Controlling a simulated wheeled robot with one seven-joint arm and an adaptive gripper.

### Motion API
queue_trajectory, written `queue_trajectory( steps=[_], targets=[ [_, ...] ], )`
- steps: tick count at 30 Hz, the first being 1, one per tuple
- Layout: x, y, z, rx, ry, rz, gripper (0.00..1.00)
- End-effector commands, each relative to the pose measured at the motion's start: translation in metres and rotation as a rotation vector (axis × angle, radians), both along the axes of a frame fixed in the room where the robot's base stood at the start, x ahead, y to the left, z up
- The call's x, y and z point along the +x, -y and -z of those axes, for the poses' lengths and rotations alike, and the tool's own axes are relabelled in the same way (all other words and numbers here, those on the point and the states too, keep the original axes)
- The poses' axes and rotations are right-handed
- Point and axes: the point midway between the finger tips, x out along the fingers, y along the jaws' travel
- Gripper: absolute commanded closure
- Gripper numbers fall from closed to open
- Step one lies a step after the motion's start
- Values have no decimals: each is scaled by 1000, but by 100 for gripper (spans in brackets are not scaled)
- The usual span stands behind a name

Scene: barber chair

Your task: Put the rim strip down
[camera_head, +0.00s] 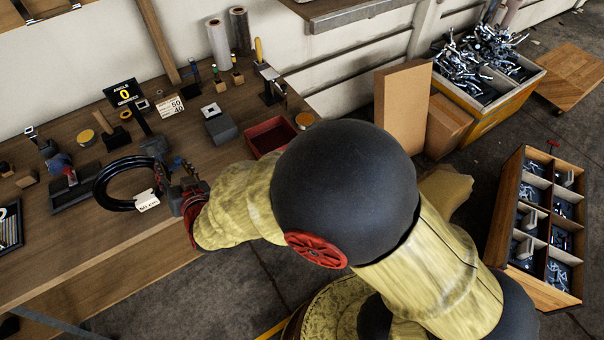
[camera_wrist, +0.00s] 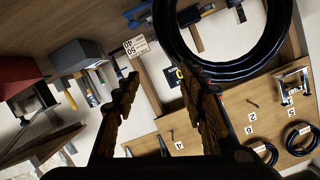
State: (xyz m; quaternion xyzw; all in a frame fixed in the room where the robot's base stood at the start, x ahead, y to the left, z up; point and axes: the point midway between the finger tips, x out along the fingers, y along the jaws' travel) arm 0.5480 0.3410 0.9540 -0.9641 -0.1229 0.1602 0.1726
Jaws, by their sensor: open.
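The rim strip, a black coil (camera_head: 99,187), is at the front of the wooden bench in the head view. A white tag (camera_head: 148,200) is at its right side. It also shows large at the top of the wrist view (camera_wrist: 236,74). My gripper (camera_head: 172,183) is at the coil's right side, low over the bench. In the wrist view my two fingers (camera_wrist: 162,75) are apart, and the right fingertip overlaps the coil's edge. I cannot tell whether they touch. My arm and the gripper body hide part of that side in the head view.
The bench (camera_head: 100,255) holds several tools, a grey block (camera_head: 220,128) and a red tray (camera_head: 270,137) behind my gripper. A black angle sign (camera_head: 123,92) stands at the back. The bench front is bare. In the wrist view, a numbered board (camera_wrist: 232,125) carries smaller black coils.

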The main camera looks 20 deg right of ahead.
Motion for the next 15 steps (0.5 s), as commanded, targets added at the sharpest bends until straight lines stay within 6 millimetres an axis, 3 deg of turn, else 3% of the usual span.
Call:
queue_trajectory(
  steps=[1, 4, 8, 11, 15],
  targets=[
    [7, 14, -20, 2, -32, -4, 58],
    [10, 43, -51, -20, -112, -35, 58],
    [-6, 96, -90, -77, -221, -71, 58],
    [-34, 143, -113, -139, -305, -85, 58],
    [-91, 216, -134, -242, -430, -76, 58]
  ],
)
